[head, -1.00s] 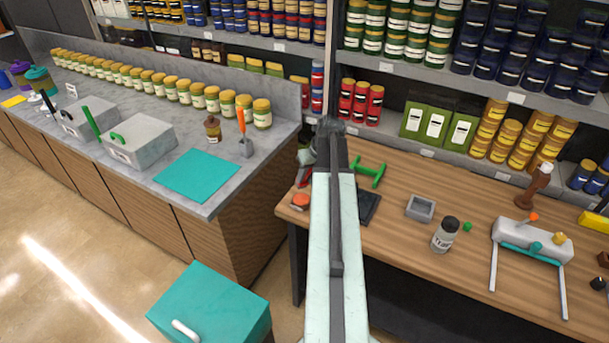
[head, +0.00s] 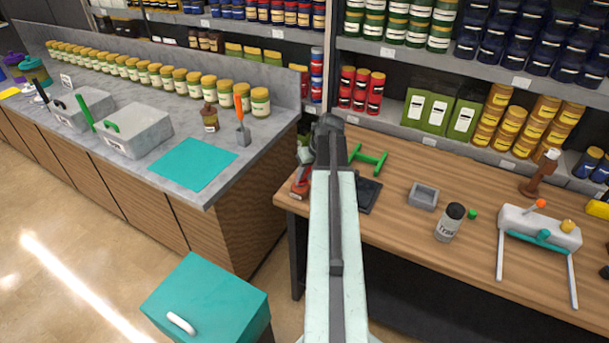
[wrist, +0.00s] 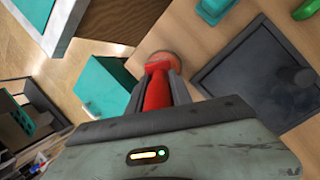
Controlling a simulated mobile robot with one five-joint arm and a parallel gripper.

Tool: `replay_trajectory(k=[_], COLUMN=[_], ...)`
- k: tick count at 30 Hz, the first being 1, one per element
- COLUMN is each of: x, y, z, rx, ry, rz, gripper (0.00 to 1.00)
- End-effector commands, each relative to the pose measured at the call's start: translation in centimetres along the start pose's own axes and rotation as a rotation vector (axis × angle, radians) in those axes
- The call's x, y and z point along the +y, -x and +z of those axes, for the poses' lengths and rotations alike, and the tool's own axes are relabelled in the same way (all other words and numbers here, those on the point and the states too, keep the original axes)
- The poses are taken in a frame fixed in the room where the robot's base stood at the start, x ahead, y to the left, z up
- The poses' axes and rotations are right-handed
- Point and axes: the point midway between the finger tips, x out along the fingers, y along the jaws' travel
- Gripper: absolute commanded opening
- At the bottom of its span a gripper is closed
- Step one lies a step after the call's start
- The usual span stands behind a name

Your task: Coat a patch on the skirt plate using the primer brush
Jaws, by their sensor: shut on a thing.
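My gripper (wrist: 159,84) is shut on a red handle, which I take to be the primer brush (wrist: 157,95). In the wrist view its far end lies over a round reddish-brown dish (wrist: 168,54) on the wooden table; I cannot tell whether they touch. In the head view the brush shows as a red shape (head: 300,187) at the table's left end, partly hidden by my arm. A dark square plate, likely the skirt plate (wrist: 245,78), lies flat to the right of the brush, with a darker round spot near its right side. The plate also shows in the head view (head: 368,195).
A green piece (head: 369,160) lies behind the plate. A grey square tray (head: 423,196), a dark-capped bottle (head: 450,222) and a white-and-teal fixture (head: 540,228) stand further right. A marble-topped counter (head: 240,160) and a teal box (head: 205,298) are on the left.

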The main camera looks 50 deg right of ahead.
Motion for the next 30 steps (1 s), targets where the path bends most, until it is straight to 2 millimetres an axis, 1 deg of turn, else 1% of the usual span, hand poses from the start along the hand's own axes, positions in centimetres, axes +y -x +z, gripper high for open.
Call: replay_trajectory(k=[30], x=[-0.08], y=[-0.98], z=[-0.24], rx=[0.0], ry=[0.002], rz=[0.001], gripper=[0.0])
